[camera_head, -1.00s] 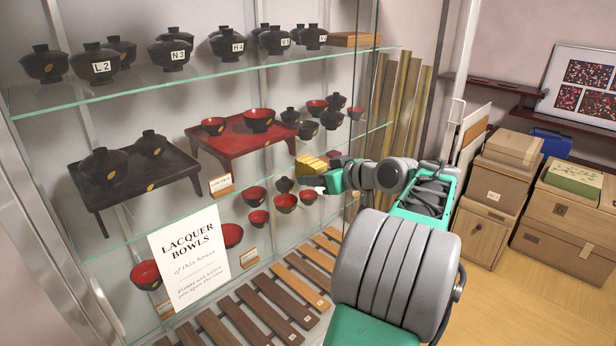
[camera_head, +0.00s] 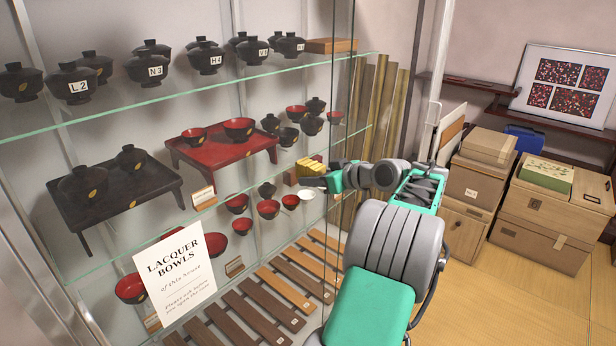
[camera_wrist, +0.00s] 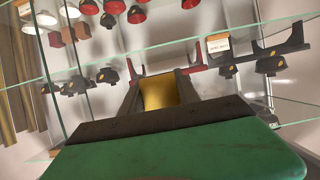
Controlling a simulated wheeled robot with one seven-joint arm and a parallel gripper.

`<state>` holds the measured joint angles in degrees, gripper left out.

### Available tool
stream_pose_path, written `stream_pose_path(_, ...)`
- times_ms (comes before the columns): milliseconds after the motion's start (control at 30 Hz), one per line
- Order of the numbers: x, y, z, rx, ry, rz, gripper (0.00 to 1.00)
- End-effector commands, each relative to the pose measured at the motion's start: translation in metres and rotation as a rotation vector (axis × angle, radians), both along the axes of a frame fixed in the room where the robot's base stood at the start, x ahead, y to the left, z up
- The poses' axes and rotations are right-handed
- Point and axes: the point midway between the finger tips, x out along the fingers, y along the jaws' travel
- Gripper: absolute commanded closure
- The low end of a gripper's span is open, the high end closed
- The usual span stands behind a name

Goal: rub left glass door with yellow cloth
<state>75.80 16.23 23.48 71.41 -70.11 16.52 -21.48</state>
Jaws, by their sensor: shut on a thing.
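My gripper (camera_head: 320,178) is shut on the yellow cloth (camera_head: 308,168), which shows as a folded pad. In the wrist view the cloth (camera_wrist: 158,92) sits between the two dark fingers. The left glass door (camera_head: 255,190) is a clear pane in front of the lacquer bowl shelves, and a white "Lacquer Bowls" sign (camera_head: 178,272) stands at its lower left. I cannot tell whether the cloth touches the glass.
Behind the glass are shelves with black lidded bowls (camera_head: 150,65), a red tray table (camera_head: 222,150) and a black one (camera_head: 125,190). Wooden boxes (camera_head: 545,215) stand at the right on clear floor (camera_head: 490,300).

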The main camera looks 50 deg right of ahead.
Motion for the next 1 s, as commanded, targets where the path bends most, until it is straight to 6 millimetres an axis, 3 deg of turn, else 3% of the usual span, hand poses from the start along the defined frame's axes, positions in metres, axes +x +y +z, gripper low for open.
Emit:
stream_pose_path(367,0.004,0.002,0.018,-0.002,0.000,0.002,0.95)
stream_pose_path(1000,0.000,0.052,0.014,-0.001,-0.001,0.002,0.95)
